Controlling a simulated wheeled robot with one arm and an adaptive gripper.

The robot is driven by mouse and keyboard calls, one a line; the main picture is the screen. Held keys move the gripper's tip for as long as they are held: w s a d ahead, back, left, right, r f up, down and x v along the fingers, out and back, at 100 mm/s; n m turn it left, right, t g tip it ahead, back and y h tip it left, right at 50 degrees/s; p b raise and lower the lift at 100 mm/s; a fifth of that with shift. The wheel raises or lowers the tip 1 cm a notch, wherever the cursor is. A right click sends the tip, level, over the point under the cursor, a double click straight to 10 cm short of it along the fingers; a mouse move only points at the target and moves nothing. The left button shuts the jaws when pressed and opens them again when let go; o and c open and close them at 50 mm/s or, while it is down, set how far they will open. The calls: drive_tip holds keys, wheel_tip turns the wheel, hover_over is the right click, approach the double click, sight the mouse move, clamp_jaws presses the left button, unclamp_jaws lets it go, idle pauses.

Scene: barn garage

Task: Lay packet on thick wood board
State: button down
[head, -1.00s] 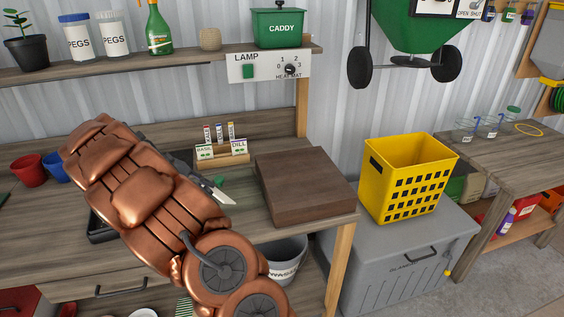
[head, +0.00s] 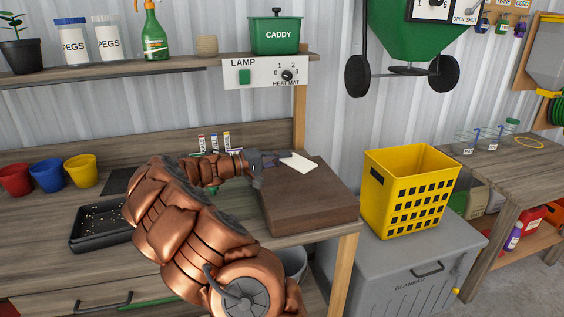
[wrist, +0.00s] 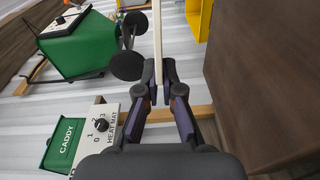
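The packet (head: 299,162) is a small pale, flat piece held out from my gripper (head: 268,161). In the wrist view the packet (wrist: 157,45) shows edge-on as a thin cream strip between the two fingertips of my gripper (wrist: 158,93), which are shut on it. The thick wood board (head: 308,210) is a dark brown block at the right end of the bench. In the head view the packet overlaps the board's far top edge. In the wrist view the board (wrist: 262,75) stands to the right, with a gap between it and the packet.
Seed markers (head: 213,141) stand behind my arm, partly hidden. A black tray (head: 98,227) and red, blue and yellow pots (head: 81,171) are on the left of the bench. A yellow crate (head: 405,195) stands right of the board. The heat mat panel (head: 268,73) is above.

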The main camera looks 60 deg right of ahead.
drive_tip(key=shift+f+b, duration=0.55)
drive_tip(key=shift+f, duration=2.85)
drive_tip(key=c, duration=1.2)
unclamp_jaws()
drive_tip(key=shift+c, duration=0.2)
drive_tip(key=shift+w+a, duration=0.1)
drive_tip(key=v, duration=1.1)
drive_tip(key=shift+w+a+f, duration=0.1)
drive_tip(key=shift+w+a, duration=0.15)
drive_tip(key=shift+a, duration=0.05)
